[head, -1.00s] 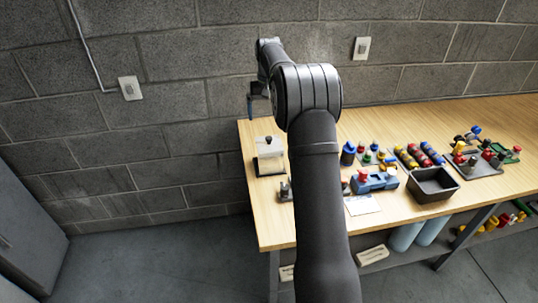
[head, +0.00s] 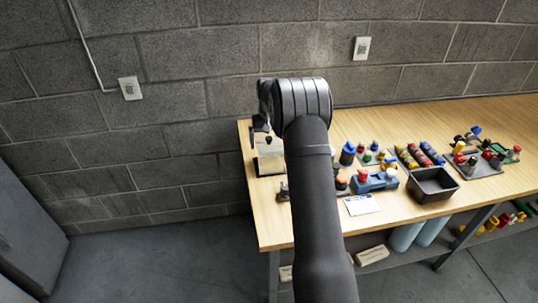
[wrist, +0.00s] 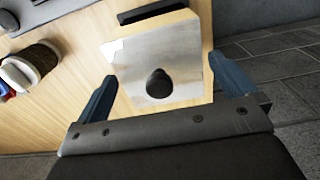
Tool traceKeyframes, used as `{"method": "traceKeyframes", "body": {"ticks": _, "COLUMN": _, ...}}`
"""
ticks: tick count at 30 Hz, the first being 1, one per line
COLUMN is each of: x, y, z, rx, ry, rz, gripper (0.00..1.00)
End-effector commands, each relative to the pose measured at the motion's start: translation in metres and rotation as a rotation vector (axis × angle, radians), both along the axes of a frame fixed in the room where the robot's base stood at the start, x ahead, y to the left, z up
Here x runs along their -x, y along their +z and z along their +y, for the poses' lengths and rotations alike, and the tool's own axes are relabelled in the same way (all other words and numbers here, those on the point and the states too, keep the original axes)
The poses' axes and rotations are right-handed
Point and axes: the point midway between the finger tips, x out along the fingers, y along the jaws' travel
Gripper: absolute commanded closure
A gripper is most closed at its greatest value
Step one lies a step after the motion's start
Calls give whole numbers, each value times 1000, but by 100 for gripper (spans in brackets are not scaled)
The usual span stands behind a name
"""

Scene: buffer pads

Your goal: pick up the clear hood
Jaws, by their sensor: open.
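The clear hood (head: 269,163) is a see-through box with a dark knob on top. It stands on a dark base near the left end of the wooden table. In the wrist view the hood (wrist: 140,62) is seen from above, with its black knob between and just beyond my fingertips. My gripper (wrist: 165,92) is open and empty, with one blue-grey finger to each side of the hood. In the head view my gripper (head: 261,126) is just above the hood and partly hides its top; no contact can be made out.
The table's left edge (head: 248,205) is close to the hood. To the right are a blue fixture (head: 374,181), a black bin (head: 432,186), a white card (head: 362,204) and several coloured parts.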

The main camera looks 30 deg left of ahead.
Motion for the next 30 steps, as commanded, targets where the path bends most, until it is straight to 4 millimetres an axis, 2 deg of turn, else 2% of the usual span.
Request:
{"method": "traceKeyframes", "body": {"ticks": 8, "x": -1, "y": -40, "z": 0, "rx": 1, "ry": -1, "rz": -1, "gripper": 0}}
{"method": "traceKeyframes", "body": {"ticks": 15, "x": -2, "y": -44, "z": 0, "rx": -1, "ry": -1, "rz": -2, "gripper": 0}}
{"method": "traceKeyframes", "body": {"ticks": 17, "x": -2, "y": -44, "z": 0, "rx": -1, "ry": -1, "rz": -2, "gripper": 10}}
{"method": "traceKeyframes", "body": {"ticks": 21, "x": -2, "y": -44, "z": 0, "rx": -1, "ry": -1, "rz": -2, "gripper": 37}}
{"method": "traceKeyframes", "body": {"ticks": 30, "x": -2, "y": -39, "z": 0, "rx": -2, "ry": -1, "rz": -4, "gripper": 38}}
